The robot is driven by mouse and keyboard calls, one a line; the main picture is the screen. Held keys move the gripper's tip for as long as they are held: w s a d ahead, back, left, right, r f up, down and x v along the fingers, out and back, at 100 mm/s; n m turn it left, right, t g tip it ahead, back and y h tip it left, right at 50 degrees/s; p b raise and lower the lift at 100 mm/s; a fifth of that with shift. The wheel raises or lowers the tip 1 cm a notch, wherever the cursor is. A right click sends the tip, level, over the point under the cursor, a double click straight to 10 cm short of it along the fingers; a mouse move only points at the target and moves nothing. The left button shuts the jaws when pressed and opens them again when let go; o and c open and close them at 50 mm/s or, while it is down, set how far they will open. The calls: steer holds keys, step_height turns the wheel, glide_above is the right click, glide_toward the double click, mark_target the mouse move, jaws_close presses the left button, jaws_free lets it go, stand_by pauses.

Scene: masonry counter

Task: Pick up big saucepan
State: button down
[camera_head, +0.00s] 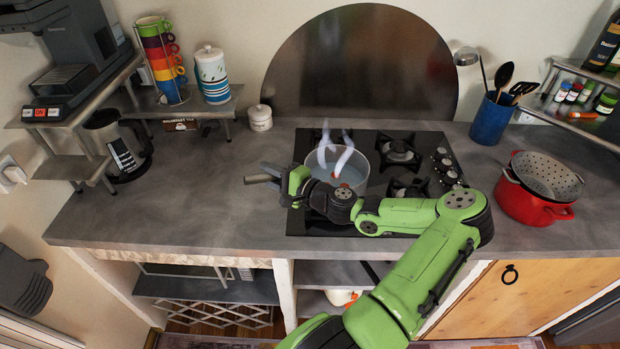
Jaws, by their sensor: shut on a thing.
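The big saucepan (363,178) is a grey, round pot holding pale liquid, with white steam curling above it. It is over the left part of the black hob, in the head view. My gripper (272,177) is at its front left side, reached from the right across the front of the pan. The jaws are shut around what looks like its handle, which points left over the counter. The arm and wrist hide the pan's near side and its base, so I cannot tell whether it touches the burner.
The black gas hob (432,185) has other burners free at the right. A red pot with a colander (535,203) and a blue utensil holder (490,122) stand farther right. A white lidded jar (259,118) stands behind left. The left counter (190,205) is clear.

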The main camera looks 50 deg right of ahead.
steer(key=shift+r, duration=0.2)
step_height(320, 180, up, 10)
steer(key=p, duration=0.1)
steer(key=shift+p, duration=0.4)
stand_by(0.5)
